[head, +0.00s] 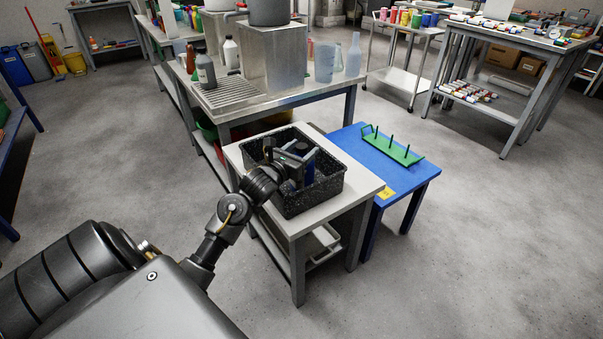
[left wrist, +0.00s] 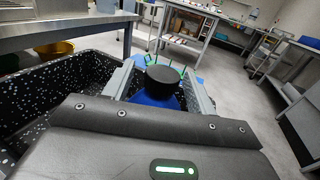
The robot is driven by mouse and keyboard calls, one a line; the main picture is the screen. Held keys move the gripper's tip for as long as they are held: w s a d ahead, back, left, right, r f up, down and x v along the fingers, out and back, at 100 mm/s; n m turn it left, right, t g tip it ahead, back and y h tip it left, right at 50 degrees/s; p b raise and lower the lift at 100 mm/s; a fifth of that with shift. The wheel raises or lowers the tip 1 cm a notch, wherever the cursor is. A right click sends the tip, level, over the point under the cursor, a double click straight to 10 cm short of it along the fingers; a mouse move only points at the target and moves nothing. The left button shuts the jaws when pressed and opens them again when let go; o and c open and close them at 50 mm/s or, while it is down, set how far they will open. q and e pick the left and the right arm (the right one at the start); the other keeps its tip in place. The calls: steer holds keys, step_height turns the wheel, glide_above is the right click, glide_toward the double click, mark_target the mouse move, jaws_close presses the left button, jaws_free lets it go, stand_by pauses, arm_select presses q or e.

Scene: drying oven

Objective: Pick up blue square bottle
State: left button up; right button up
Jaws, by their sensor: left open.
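A blue bottle with a round black cap stands in a black speckled bin (head: 330,186). In the left wrist view the bottle's cap (left wrist: 164,74) and part of its blue body (left wrist: 155,100) show between the two grey fingers. My left gripper (head: 300,154) reaches down into the bin, and in the left wrist view its fingers (left wrist: 160,82) are open on either side of the bottle. I cannot tell whether either finger touches it. In the head view the gripper hides most of the bottle. My right gripper is not in view.
The bin rests on a small light-topped table (head: 362,189). A blue table (head: 398,181) beside it bears a green rack with upright pegs (head: 393,147). A metal bench (head: 285,99) with bottles stands behind. The bin's speckled wall (left wrist: 88,72) is close to the left finger.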

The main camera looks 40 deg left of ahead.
arm_select(q)
steer(key=shift+c, duration=0.3)
jaws_close()
steer(key=shift+r, duration=0.1)
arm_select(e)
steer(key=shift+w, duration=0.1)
